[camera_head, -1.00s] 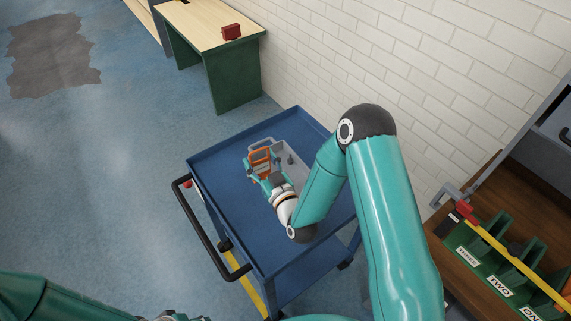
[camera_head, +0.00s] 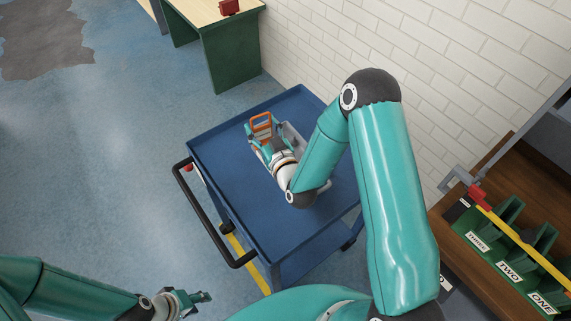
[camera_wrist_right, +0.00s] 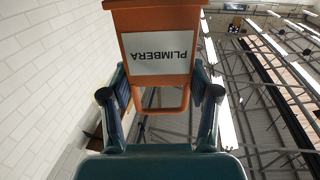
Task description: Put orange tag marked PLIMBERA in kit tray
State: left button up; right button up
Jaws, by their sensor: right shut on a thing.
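The orange tag (camera_head: 261,121) has a white label reading PLIMBERA, upside down in the right wrist view (camera_wrist_right: 158,53). My right gripper (camera_head: 261,137) is shut on the narrow loop end of the tag, one finger on each side in the wrist view (camera_wrist_right: 160,95). The grey kit tray (camera_head: 295,132) is on the blue cart, mostly hidden behind my right gripper and forearm. The tag appears raised above the cart near the tray's left end; its exact height is unclear. My left gripper (camera_head: 200,297) is low at the left, away from the cart; its jaw opening is unclear.
The blue cart (camera_head: 215,155) has raised rims and a black handle (camera_head: 205,220) on its left. A white brick wall (camera_head: 430,70) stands behind it. At right, a wooden bench holds green bins (camera_head: 510,262) labelled THREE, TWO and ONE. The cart's front top is clear.

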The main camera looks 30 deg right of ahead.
jog(key=w+d+m+h+b, duration=0.2)
jog(key=w+d+h+b, duration=0.15)
jog(key=w+b, duration=0.3)
jog(key=w+d+r+m+h+b, duration=0.1)
jog(key=d+r+b, duration=0.5)
jog(key=r+b, duration=0.75)
notch_tip(320, 180, down, 21)
jog(key=b, duration=0.5)
jog(key=shift+r+g, duration=0.15)
jog(key=shift+g, duration=0.25)
jog(key=shift+w+d+b, duration=0.1)
jog(key=shift+b, duration=0.2)
jog(key=shift+f+b, duration=0.25)
jog(key=shift+b, duration=0.05)
jog(key=o, duration=1.1)
jog(key=shift+c, duration=0.2)
